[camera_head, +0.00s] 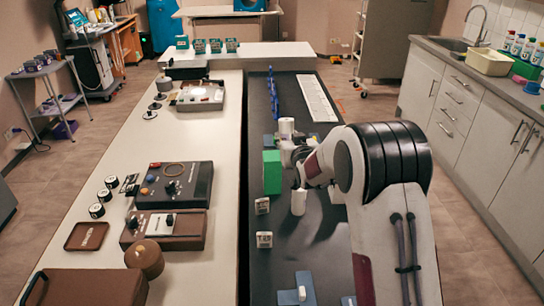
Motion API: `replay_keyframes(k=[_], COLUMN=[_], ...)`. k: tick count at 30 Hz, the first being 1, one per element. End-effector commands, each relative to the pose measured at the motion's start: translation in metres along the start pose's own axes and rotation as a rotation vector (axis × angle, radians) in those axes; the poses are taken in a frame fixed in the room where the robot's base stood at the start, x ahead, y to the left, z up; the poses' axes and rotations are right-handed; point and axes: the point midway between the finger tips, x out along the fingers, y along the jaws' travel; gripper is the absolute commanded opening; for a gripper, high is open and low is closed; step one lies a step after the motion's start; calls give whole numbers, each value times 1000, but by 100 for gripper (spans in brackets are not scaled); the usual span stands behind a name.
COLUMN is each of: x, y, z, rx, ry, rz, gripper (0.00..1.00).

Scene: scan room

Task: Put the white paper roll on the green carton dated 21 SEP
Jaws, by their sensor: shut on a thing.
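My gripper (299,186) is at the end of my arm, over the dark bench top, just right of the green carton. It is shut on the white paper roll (298,203), which is upright below my wrist. My wrist covers much of the gripper, and I cannot tell whether the roll touches the bench. The green carton (272,173) stands upright to the left of and slightly beyond the roll. Its date is not readable from here. Another white cylinder (286,126) shows beyond the carton, its lower part crowded by other things.
A blue item (304,289) lies near the front. A white strip (317,98) and a blue rack (273,95) are farther back. The pale left bench (225,180) holds instruments.

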Motion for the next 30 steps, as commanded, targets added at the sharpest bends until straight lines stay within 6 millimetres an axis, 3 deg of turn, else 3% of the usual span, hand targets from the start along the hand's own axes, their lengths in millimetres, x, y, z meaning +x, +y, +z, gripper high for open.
replay_keyframes(k=[6, 12, 24, 30], x=[17, 22, 23, 25], y=[-22, -36, -38, -38], z=[-40, -63, -67, -58], rx=[-8, -11, -11, -11], ry=[160, 242, 254, 252], rz=[-50, -81, -87, -87], gripper=[4, 4, 4, 4])
